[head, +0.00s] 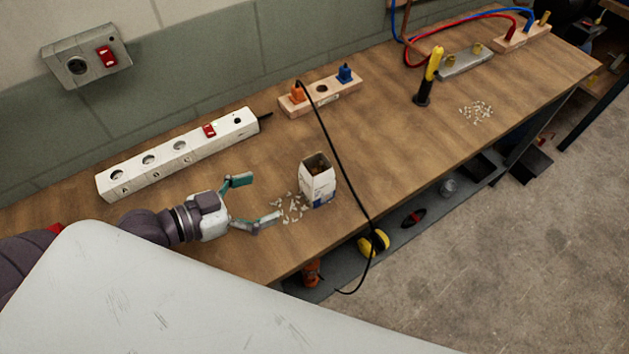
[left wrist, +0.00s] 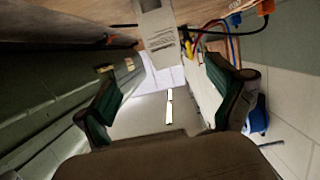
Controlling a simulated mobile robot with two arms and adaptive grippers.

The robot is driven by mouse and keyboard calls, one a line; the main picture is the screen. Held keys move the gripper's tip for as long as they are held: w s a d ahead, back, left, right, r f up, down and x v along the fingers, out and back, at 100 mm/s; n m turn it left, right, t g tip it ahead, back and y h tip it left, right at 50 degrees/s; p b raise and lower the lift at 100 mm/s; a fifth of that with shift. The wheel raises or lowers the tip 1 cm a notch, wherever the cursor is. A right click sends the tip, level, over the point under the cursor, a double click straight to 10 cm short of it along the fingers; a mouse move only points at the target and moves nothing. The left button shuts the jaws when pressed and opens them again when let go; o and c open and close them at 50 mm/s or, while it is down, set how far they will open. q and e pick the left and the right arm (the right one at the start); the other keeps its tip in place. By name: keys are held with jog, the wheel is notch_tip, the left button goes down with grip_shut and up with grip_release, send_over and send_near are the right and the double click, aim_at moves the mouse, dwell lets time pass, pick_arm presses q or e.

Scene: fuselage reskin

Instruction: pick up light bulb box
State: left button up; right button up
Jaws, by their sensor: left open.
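The light bulb box (head: 317,181) is a small white carton with an open top and a blue patch low on its side. It stands upright on the wooden workbench (head: 390,140), near the front edge. My left gripper (head: 257,199) is open and empty, just left of the box, with its fingers spread towards it. The box appears to be the pale block in the left wrist view (left wrist: 160,38), ahead of the fingers and apart from them. My right gripper is in neither view.
Small white pieces (head: 291,208) lie between the gripper and box. A black cable (head: 339,160) runs just right of the box and over the edge. A white power strip (head: 180,153) and a wooden socket block (head: 320,95) lie behind.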

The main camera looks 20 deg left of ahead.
aim_at(304, 181)
pick_arm(q)
jog(key=x, duration=0.5)
jog(key=p+x, duration=0.1)
jog(key=x, duration=0.2)
jog(key=shift+w+a+f, duration=0.25)
jog(key=shift+w+f, duration=0.1)
jog(key=shift+w+d+f, duration=0.15)
jog(key=shift+w+d, duration=0.05)
jog(key=p+x, duration=0.2)
jog(key=x, duration=0.2)
jog(key=shift+w+d, duration=0.25)
jog(key=shift+d, duration=0.15)
jog(key=shift+w+d+f, duration=0.15)
jog(key=shift+w+f, duration=0.05)
jog(key=shift+s, duration=0.1)
jog(key=c, duration=1.2)
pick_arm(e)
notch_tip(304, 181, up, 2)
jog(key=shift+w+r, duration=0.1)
pick_arm(q)
jog(key=shift+c, duration=0.2)
